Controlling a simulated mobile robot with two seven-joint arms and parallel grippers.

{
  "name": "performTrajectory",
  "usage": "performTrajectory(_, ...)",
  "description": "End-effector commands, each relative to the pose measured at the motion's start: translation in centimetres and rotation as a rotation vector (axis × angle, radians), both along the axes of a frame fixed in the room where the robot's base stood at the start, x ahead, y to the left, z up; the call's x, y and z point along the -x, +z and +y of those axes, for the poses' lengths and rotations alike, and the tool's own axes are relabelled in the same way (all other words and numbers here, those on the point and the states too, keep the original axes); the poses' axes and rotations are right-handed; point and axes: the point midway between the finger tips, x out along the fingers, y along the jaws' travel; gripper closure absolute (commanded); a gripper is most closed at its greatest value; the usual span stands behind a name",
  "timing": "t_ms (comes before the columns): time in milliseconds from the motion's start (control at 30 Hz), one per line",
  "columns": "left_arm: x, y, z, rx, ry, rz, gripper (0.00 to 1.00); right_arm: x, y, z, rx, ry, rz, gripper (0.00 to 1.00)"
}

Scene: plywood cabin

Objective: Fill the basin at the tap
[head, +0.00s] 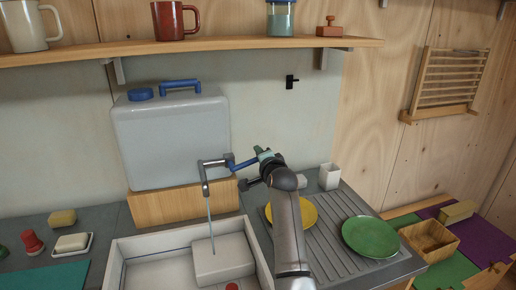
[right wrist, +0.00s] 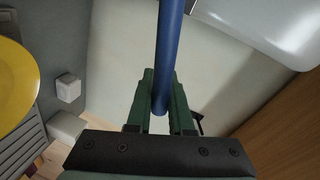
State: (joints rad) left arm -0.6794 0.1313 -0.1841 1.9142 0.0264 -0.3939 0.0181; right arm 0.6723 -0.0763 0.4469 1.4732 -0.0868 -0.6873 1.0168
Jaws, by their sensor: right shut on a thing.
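The metal tap (head: 204,172) stands in front of the grey water container. A thin stream of water (head: 211,220) falls from its spout. The tap's blue lever (head: 243,163) points right, toward my right gripper (head: 262,154). In the right wrist view the green fingers of my right gripper (right wrist: 160,100) are closed around the end of the blue lever (right wrist: 168,50). The white basin (head: 118,265) is below the spout, partly cut off by the bottom edge. A white block-like object (head: 222,262) is in it, near the stream. My left gripper is not in view.
The grey container (head: 172,140) sits on a wooden block (head: 183,205). A shelf with mugs (head: 230,44) runs above.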

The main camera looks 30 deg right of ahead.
Motion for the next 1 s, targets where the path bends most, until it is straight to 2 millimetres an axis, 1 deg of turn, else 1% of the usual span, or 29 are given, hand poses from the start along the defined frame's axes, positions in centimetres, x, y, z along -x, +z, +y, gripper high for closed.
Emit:
performTrajectory(200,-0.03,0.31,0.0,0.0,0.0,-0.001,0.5,0.05,-0.43,-0.14,-0.04,-0.002,-0.009,1.0)
performTrajectory(633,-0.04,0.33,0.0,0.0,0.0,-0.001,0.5,0.04,-0.41,-0.16,-0.044,-0.002,-0.013,1.0)
performTrajectory(667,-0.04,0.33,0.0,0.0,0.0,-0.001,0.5,0.03,-0.4,-0.16,-0.044,-0.002,-0.013,0.77)
performTrajectory(700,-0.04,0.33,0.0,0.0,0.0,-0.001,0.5,0.03,-0.38,-0.15,-0.044,-0.002,-0.013,0.73)
performTrajectory(900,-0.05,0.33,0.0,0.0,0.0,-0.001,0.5,0.03,-0.36,-0.13,-0.044,0.0,-0.014,0.51)
performTrajectory(1000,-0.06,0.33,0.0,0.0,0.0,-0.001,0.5,0.02,-0.35,-0.11,-0.045,-0.001,-0.014,0.51)
